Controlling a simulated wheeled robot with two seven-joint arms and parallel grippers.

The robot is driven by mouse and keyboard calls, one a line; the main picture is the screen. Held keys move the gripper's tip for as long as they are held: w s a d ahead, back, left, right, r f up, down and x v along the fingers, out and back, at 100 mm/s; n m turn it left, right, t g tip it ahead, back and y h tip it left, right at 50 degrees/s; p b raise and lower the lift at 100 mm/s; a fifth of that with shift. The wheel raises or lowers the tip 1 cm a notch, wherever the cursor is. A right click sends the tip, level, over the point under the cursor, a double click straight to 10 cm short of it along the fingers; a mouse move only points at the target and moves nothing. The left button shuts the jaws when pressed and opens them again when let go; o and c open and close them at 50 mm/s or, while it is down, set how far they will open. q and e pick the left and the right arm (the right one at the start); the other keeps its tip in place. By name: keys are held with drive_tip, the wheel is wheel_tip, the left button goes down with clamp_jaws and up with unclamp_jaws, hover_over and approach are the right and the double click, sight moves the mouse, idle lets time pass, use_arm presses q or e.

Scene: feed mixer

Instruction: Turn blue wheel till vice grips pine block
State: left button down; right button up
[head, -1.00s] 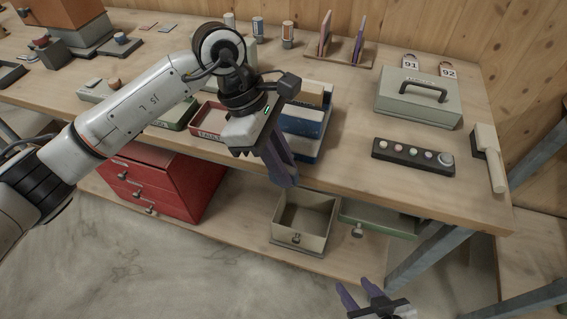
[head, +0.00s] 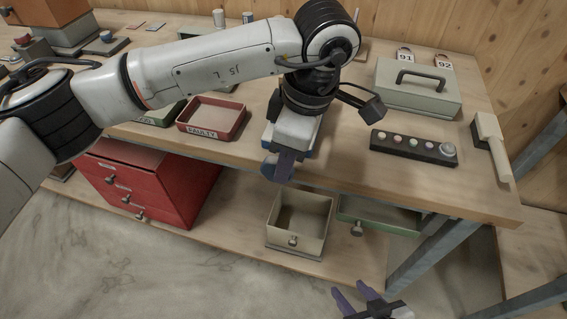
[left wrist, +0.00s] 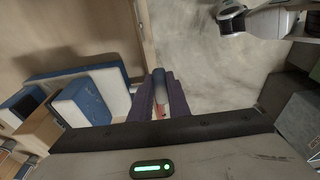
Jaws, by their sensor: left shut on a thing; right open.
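The blue vice (left wrist: 82,100) stands at the bench's front edge; in the head view my left arm hides most of it. In the left wrist view, a tan wooden piece that looks like the pine block (left wrist: 38,133) sits beside its blue parts; I cannot tell whether the jaws touch it. My left gripper (head: 277,174) points down at the bench front. It is shut on a blue-grey rounded part, seemingly the blue wheel (left wrist: 160,86), with a small reddish bit below it. My right gripper (head: 353,292) is open and empty, low in front of the shelf.
A red tray (head: 212,120) marked FAULTY lies left of the vice. A button strip (head: 412,147), a grey cash box (head: 418,92) and a mallet (head: 490,145) lie to the right. Below are red drawers (head: 150,185), a beige bin (head: 300,222) and a green drawer (head: 380,213).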

use_arm(q)
drive_tip(key=shift+d, duration=0.1)
idle(0.5)
drive_tip(key=c, duration=1.7)
unclamp_jaws()
drive_tip(key=r, duration=0.3)
drive_tip(key=d+r, duration=0.1)
drive_tip(key=r, duration=0.2)
drive_tip(key=d+r, duration=0.1)
drive_tip(key=r, duration=0.3)
drive_tip(key=shift+s+d+b, duration=0.1)
drive_tip(key=shift+s+b, duration=0.25)
drive_tip(key=shift+s, duration=0.05)
